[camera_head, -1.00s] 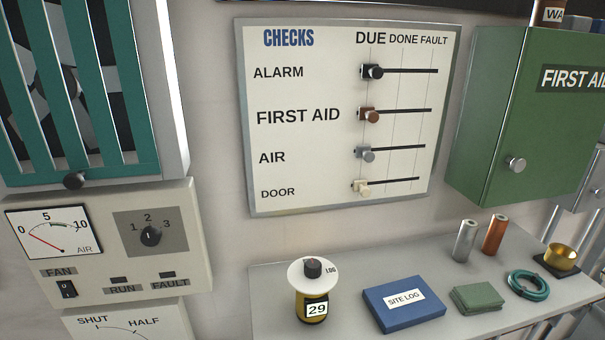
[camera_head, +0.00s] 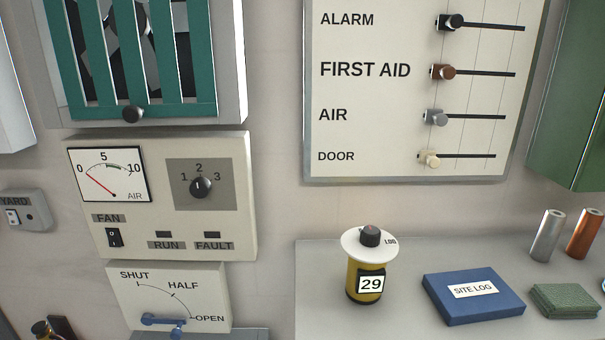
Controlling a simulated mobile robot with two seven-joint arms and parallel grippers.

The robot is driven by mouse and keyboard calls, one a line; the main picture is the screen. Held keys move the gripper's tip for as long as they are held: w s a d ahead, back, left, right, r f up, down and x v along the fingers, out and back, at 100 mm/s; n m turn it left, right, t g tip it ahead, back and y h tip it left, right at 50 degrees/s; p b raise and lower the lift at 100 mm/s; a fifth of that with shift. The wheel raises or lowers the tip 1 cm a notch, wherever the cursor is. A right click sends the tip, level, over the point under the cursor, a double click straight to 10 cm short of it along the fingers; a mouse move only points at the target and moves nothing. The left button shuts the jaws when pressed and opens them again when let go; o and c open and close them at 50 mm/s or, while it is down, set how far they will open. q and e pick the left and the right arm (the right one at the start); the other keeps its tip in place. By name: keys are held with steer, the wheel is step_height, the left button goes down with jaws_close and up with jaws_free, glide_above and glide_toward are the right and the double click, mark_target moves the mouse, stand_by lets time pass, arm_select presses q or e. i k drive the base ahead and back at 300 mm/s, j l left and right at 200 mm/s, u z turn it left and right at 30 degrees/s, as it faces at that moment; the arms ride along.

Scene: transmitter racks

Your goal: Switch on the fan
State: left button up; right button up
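The fan control panel (camera_head: 220,220) is a cream box on the wall at the left. Its black rocker switch (camera_head: 114,237) sits under the FAN label (camera_head: 108,218); its position is too small to tell surely. The air gauge (camera_head: 107,175) has its red needle near 0. The rotary knob (camera_head: 201,187) points up toward 2. The RUN lamp (camera_head: 164,234) and FAULT lamp (camera_head: 211,234) both look dark. The fan (camera_head: 155,45) shows behind a teal slatted grille above. Neither of my grippers is in view.
A valve plate (camera_head: 150,290) with a blue handle is below the panel. A YARD switch box (camera_head: 25,210) is at far left. The checks board (camera_head: 400,140) hangs right. A shelf (camera_head: 320,290) holds a yellow canister (camera_head: 358,282), a blue site log (camera_head: 474,305) and a green cloth (camera_head: 564,299).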

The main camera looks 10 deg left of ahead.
mark_target(113, 237)
steer(key=u, duration=1.25)
